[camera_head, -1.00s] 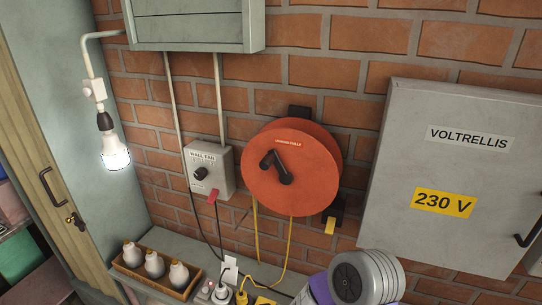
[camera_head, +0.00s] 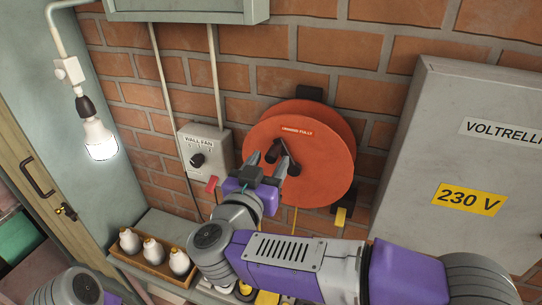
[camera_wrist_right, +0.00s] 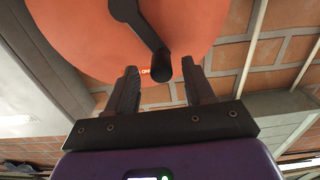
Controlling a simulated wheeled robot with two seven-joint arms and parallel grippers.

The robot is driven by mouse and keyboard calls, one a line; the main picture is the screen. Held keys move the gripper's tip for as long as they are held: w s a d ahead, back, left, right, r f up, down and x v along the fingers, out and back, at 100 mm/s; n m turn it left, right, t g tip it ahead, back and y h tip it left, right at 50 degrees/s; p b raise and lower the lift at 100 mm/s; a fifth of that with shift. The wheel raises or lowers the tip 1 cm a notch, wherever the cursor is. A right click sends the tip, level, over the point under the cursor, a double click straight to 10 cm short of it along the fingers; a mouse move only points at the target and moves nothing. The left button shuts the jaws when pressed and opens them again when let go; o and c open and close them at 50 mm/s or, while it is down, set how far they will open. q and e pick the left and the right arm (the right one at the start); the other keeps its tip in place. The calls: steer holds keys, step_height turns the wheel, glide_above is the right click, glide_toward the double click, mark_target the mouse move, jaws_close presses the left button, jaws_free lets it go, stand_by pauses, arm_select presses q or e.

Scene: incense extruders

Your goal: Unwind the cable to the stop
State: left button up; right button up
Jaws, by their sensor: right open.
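The orange cable reel (camera_head: 325,150) is mounted on the brick wall, with a red label on its face. Its black crank (camera_head: 274,151) is partly hidden by my right gripper. The yellow cable (camera_head: 295,220) hangs below the reel, mostly covered by my arm. My right gripper (camera_head: 267,169) is open in front of the reel's face. In the right wrist view, the crank's handle (camera_wrist_right: 162,66) lies between the two spread fingers (camera_wrist_right: 159,72) near their tips; I cannot tell whether they touch it. My left gripper is out of view.
The wall fan switch box (camera_head: 206,155) is left of the reel, with a red tag (camera_head: 212,184) below. A grey 230 V cabinet (camera_head: 450,150) stands to the right. A lit bulb (camera_head: 99,140) hangs at left, above a wooden tray (camera_head: 150,268) of bottles on the shelf.

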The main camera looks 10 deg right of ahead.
steer(key=shift+x, duration=1.3)
jaws_close()
